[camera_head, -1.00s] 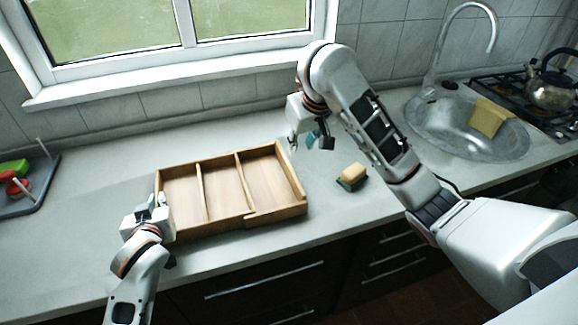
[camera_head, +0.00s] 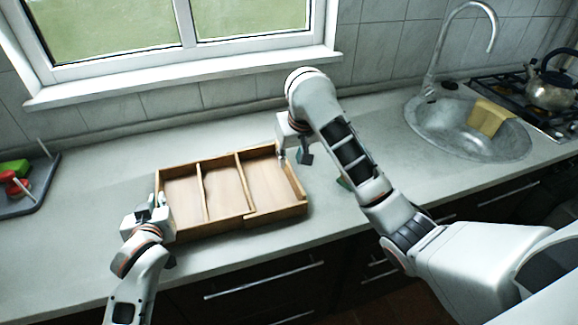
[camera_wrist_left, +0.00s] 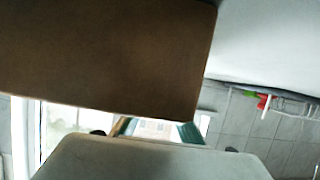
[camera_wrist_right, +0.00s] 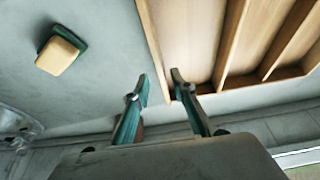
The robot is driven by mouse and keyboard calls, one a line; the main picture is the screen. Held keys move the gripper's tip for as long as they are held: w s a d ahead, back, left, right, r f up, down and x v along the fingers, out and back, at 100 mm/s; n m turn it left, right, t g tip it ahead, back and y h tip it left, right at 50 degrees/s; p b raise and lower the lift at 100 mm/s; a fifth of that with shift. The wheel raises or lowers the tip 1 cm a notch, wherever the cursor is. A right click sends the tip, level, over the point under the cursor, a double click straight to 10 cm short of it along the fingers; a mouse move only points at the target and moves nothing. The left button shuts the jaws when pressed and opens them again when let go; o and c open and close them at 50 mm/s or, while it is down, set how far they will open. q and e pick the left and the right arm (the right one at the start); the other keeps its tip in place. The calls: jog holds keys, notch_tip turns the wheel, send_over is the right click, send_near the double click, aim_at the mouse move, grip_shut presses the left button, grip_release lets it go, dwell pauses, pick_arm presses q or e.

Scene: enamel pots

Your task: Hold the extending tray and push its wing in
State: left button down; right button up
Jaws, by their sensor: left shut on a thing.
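The wooden extending tray (camera_head: 223,218) lies on the counter, with two dividers making three compartments. Its wing (camera_head: 300,190) is the right-hand section, with a step in the front wall where it meets the body. My left gripper (camera_head: 158,203) is shut on the tray's left end wall near the front corner. A brown wooden surface of the tray (camera_wrist_left: 110,55) fills much of the left wrist view. My right gripper (camera_head: 293,157) is open at the wing's back right corner. In the right wrist view its open fingers (camera_wrist_right: 160,88) are around the end of the wing's outer wall; contact is unclear.
A yellow and green sponge (camera_wrist_right: 62,50) lies right of the tray, mostly hidden by my right arm in the head view. The sink (camera_head: 465,125) and kettle (camera_head: 550,85) are at the right. A grey rack (camera_head: 40,190) stands far left. Counter behind the tray is clear.

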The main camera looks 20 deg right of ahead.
aim_at(289, 165)
jog(key=shift+x, duration=2.75)
jog(key=shift+c, duration=0.4)
grip_shut()
